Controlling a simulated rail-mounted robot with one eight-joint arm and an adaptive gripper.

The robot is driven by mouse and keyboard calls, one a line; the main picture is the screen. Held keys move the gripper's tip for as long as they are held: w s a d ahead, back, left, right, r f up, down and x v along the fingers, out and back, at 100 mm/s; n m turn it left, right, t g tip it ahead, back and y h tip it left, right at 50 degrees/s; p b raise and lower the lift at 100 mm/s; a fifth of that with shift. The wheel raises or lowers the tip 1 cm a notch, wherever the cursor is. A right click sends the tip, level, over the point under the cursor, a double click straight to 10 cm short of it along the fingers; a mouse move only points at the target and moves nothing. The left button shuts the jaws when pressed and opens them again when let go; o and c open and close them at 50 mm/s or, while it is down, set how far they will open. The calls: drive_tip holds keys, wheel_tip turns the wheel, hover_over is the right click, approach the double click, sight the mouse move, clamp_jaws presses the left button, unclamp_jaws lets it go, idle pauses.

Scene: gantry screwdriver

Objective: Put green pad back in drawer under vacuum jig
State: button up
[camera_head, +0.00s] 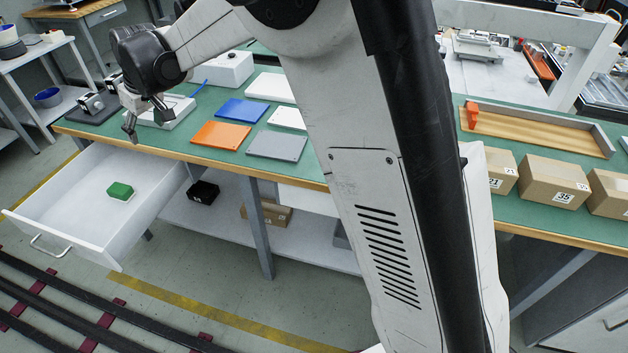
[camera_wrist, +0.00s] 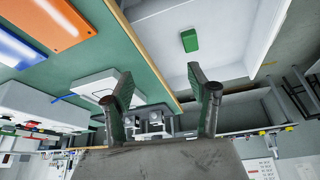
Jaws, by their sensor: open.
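The green pad (camera_head: 120,191) lies flat inside the open white drawer (camera_head: 60,198), toward its right part. The pad also shows in the wrist view (camera_wrist: 189,40), beyond my fingertips. The drawer is pulled out from under the green-topped bench. The white vacuum jig (camera_head: 172,113) stands on the bench top above the drawer, partly covered by my gripper. My gripper (camera_head: 145,125) is open and empty, above the bench edge near the jig and apart from the pad. Its two fingers (camera_wrist: 168,88) are spread wide in the wrist view.
Orange (camera_head: 221,134), blue (camera_head: 242,110), grey (camera_head: 277,146) and white plates lie on the bench right of the jig. A black box (camera_head: 203,192) and a cardboard box sit on the lower shelf. Numbered cartons (camera_head: 553,182) stand at right. Rails (camera_head: 80,310) run along the floor.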

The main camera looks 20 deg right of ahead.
drive_tip(key=s+d+r+m+t, duration=0.1)
drive_tip(key=s+d+r, duration=0.2)
drive_tip(key=s+d, duration=0.35)
drive_tip(key=s+d+r+m+h, duration=0.1)
drive_tip(key=s+d+r+m, duration=0.15)
drive_tip(key=s+d, duration=0.35)
drive_tip(key=s+d+r+t, duration=0.1)
drive_tip(key=s+d+r, duration=0.3)
drive_tip(key=d, duration=0.3)
drive_tip(key=s+d+f+m+h, duration=0.1)
drive_tip(key=s+d+f+m, duration=0.1)
drive_tip(key=s+d, duration=0.4)
drive_tip(key=s+d+f+m+t+h, duration=0.1)
drive_tip(key=s+d+f, duration=0.3)
drive_tip(key=s, duration=1.1)
drive_tip(key=shift+s+d+m, duration=0.15)
drive_tip(key=shift+d+m, duration=0.5)
drive_tip(key=shift+d, duration=0.55)
wheel_tip(320, 180, up, 8)
drive_tip(key=p, duration=0.8)
drive_tip(key=shift+r, duration=0.2)
